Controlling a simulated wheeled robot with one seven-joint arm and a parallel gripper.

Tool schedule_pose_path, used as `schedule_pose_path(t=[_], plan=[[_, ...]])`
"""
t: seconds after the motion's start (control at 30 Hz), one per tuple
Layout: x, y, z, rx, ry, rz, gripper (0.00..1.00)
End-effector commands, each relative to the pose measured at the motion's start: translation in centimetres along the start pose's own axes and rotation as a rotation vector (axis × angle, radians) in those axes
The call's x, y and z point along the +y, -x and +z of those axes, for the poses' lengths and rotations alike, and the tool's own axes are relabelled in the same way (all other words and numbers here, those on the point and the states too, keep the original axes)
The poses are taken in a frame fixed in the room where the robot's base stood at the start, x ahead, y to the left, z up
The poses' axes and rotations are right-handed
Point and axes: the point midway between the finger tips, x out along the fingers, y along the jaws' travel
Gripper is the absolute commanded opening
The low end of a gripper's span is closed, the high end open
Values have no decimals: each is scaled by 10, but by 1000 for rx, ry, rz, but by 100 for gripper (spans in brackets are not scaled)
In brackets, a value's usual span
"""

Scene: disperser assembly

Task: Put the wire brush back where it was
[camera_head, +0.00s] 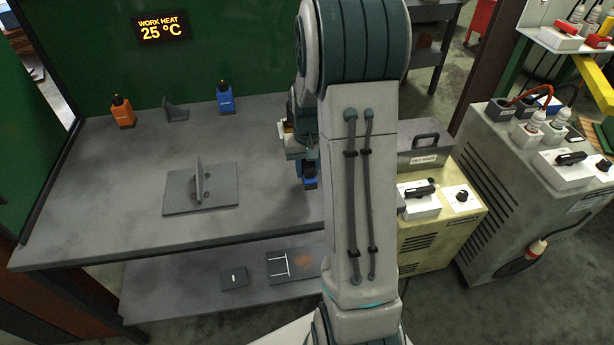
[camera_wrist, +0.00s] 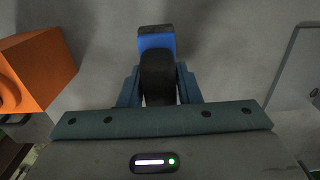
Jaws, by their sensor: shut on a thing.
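My gripper (camera_head: 307,165) is right of the middle of the grey bench (camera_head: 110,225), beside my forearm. Its jaws are shut on a blue and black thing, which I take for the wire brush (camera_head: 310,184). In the wrist view the brush (camera_wrist: 156,42) is between the fingers, its blue end beyond the fingertips and its black part toward the palm. I cannot tell whether it touches the bench. My arm hides part of the bench around it. Bristles are not clear in either view.
A grey plate with an upright bracket (camera_head: 200,190) lies left of my gripper. An orange bottle (camera_head: 122,110) and a blue bottle (camera_head: 225,97) stand at the back, with a small bracket (camera_head: 175,110) between. An orange block (camera_wrist: 38,70) is close by at left in the wrist view.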

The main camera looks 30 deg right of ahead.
Motion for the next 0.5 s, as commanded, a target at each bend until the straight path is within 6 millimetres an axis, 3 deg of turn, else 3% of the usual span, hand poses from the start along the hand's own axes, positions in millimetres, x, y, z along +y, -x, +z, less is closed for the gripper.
schedule_pose_path(t=[0.13, 0.3, 0.5], plan=[[-1, -8, -4, 0, 0, 0, 2], [-1, -34, -3, -2, 0, 0, 2], [-1, -42, -4, 2, 0, 0, 2]])
